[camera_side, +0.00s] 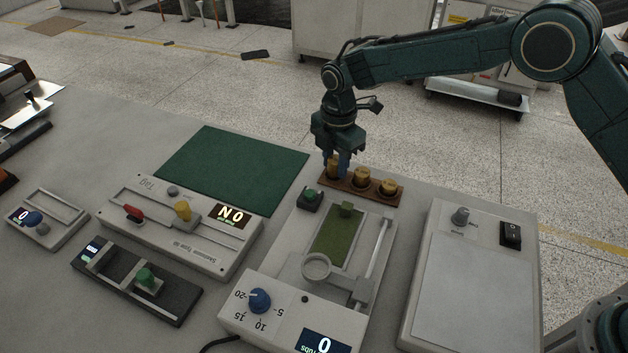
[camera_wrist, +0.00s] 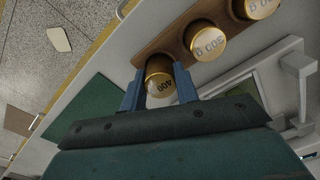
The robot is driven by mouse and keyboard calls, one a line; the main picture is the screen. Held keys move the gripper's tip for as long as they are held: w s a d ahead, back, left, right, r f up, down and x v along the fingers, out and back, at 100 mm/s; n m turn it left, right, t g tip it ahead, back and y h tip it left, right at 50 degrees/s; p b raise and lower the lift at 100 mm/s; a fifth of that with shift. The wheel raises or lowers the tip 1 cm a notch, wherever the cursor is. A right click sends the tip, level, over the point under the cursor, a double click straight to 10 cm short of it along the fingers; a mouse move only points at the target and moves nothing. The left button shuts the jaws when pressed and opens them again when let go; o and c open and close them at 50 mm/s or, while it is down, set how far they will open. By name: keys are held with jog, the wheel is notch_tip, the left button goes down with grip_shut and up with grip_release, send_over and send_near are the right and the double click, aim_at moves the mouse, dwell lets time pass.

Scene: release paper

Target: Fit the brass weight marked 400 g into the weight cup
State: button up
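A brass weight (camera_wrist: 160,84) with a mark that reads like 400 stands at the left end of the wooden rack. It also shows in the side view (camera_side: 333,168), partly hidden by a finger. My gripper (camera_wrist: 159,70) points down over it, one blue finger on either side. The fingers sit close to the weight; I cannot tell whether they press on it. In the side view my gripper (camera_side: 337,160) is at the rack. A round, grey, ring-shaped cup (camera_side: 316,266), likely the weight cup, sits on the tester's carriage, with nothing visible in it.
Two more brass weights (camera_side: 362,175) (camera_side: 388,187) stand in the wooden rack (camera_side: 375,194). A green strip (camera_side: 335,237) lies on the tester beside a metal rail (camera_side: 378,245). A small green-button box (camera_side: 310,199) is left of the rack. A green mat (camera_side: 232,165) lies farther left.

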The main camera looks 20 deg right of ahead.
aim_at(335, 160)
grip_shut()
jog(key=shift+r, duration=0.2)
notch_tip(335, 160, up, 20)
dwell(0.5)
jog(key=shift+f, duration=0.15)
dwell(0.4)
